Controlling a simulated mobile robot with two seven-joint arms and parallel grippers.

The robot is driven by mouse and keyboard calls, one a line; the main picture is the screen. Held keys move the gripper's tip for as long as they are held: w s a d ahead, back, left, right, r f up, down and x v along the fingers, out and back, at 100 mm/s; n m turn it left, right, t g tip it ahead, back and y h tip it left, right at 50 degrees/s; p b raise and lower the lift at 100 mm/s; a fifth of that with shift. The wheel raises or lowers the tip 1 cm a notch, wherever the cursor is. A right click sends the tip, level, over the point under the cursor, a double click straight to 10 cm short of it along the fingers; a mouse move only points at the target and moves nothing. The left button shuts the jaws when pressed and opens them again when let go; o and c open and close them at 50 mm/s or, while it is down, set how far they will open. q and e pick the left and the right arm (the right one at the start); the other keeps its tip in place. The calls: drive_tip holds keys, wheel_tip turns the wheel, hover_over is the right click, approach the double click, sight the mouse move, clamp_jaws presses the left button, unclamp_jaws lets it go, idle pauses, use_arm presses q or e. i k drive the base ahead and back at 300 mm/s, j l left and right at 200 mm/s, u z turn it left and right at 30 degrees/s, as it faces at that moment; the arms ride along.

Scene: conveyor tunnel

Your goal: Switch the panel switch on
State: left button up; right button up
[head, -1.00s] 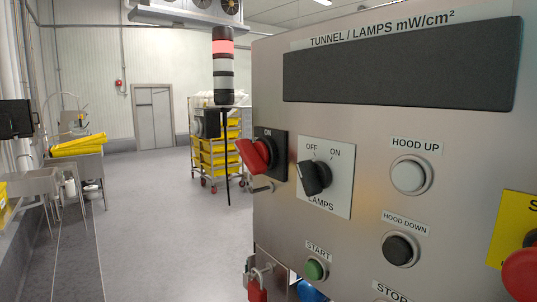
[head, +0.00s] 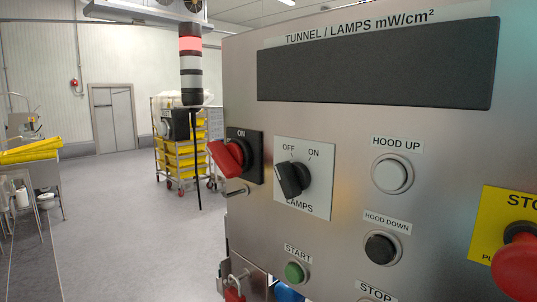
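The steel control panel (head: 345,140) fills the right of the head view. A black LAMPS switch (head: 291,179) sits on a white plate marked OFF at upper left and ON at upper right. Its knob leans to the upper left, towards OFF. To its left, a red rotary handle (head: 228,158) on a black plate marked ON sticks out to the left; its exact setting is hard to tell from this angle. Neither of my grippers is in view.
The panel also carries a white HOOD UP button (head: 391,174), a black HOOD DOWN button (head: 381,247), a green START button (head: 294,271) and a red mushroom button (head: 518,265). A red padlock (head: 234,295) hangs below. Open floor (head: 120,235) lies to the left.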

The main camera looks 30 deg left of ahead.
sight(229, 159)
drive_tip(key=j+z, duration=0.35)
drive_tip(key=k+j+z, duration=0.2)
drive_tip(key=j+z, duration=0.2)
drive_tip(key=k+j+z, duration=0.15)
drive_tip(key=j, duration=0.3)
drive_tip(key=k+j+z, duration=0.15)
drive_tip(key=j, duration=0.25)
drive_tip(key=k+j, duration=0.45)
drive_tip(key=j, duration=0.15)
